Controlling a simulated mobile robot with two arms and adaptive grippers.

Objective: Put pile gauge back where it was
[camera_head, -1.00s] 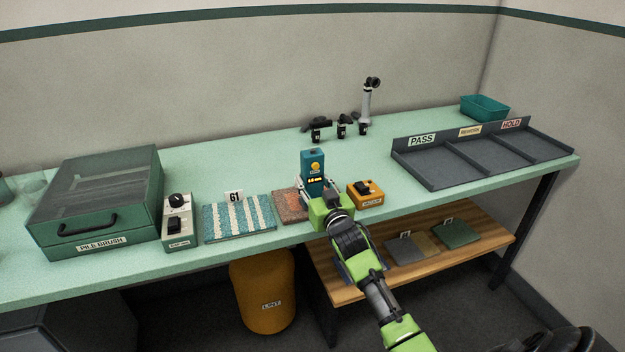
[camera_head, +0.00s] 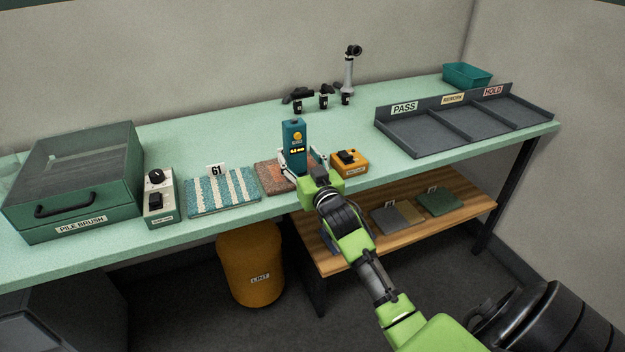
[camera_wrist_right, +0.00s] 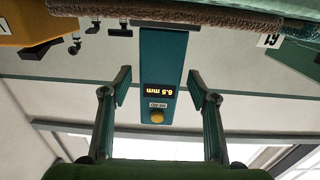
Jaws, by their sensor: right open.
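The pile gauge (camera_head: 292,138) is a teal upright block with a yellow button and a lit display. It stands at the right part of the brown carpet sample (camera_head: 270,178) on the green table. In the right wrist view the gauge (camera_wrist_right: 162,65) reads 6.5 mm and appears upside down. My right gripper (camera_head: 304,163) is open, its fingers on either side of the gauge. In the right wrist view there is a gap between each finger of the gripper (camera_wrist_right: 160,88) and the gauge. My left gripper is not in view.
An orange box (camera_head: 349,165) sits just right of the gauge. A blue striped sample (camera_head: 222,192) marked 61 lies to the left. Small black stands (camera_head: 323,101) are behind. The PASS, REWORK and HOLD tray (camera_head: 420,148) is at the right.

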